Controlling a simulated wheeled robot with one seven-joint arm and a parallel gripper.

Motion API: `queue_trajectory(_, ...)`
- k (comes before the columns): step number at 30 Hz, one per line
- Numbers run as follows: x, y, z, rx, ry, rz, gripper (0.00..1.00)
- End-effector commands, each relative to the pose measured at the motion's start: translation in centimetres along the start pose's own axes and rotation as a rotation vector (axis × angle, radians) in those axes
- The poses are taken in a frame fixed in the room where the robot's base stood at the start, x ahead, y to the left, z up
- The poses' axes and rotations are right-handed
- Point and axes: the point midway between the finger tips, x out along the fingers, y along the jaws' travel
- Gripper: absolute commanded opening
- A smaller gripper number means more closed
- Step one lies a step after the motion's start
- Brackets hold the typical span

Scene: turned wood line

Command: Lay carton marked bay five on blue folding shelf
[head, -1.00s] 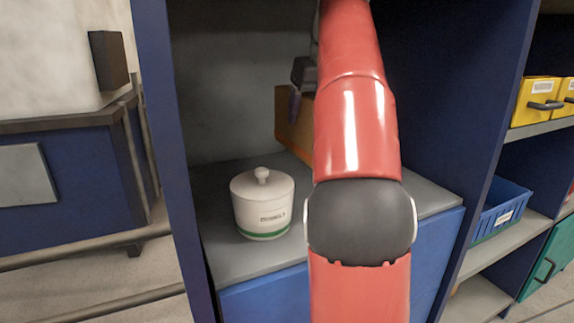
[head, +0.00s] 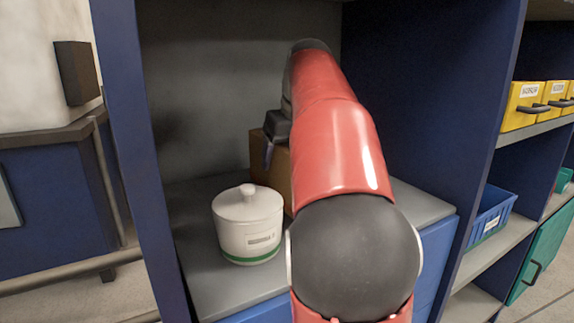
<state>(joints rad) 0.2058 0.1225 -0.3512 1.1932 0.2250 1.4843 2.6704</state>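A brown carton (head: 284,172) is deep in the blue-sided bay, behind the white pot and largely hidden by my red arm. Its marking does not show. My gripper (head: 268,153) is at the carton's upper left, with a dark finger against it. The other finger is hidden, but the carton has moved along with my gripper, so it appears shut on it. The bay has a grey shelf board (head: 215,272) with a blue front below. The pot and my arm hide the carton's bottom, so I cannot tell whether it touches the board. No folding shelf can be made out for certain.
A white lidded pot (head: 247,222) with a green base band stands on the board's left, close in front of the carton. Blue side panels (head: 130,150) bound the bay. At right are yellow bins (head: 522,105) and a blue bin (head: 490,215). The board's front left is clear.

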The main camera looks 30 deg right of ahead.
Motion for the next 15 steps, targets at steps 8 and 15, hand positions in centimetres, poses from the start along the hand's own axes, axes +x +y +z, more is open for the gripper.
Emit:
queue_trajectory(8, 1.04, 0.0, -0.46, -0.001, -0.003, -0.001, 0.42)
queue_trajectory(15, 1.29, -0.01, -0.56, 0.0, -0.001, -0.001, 0.8)
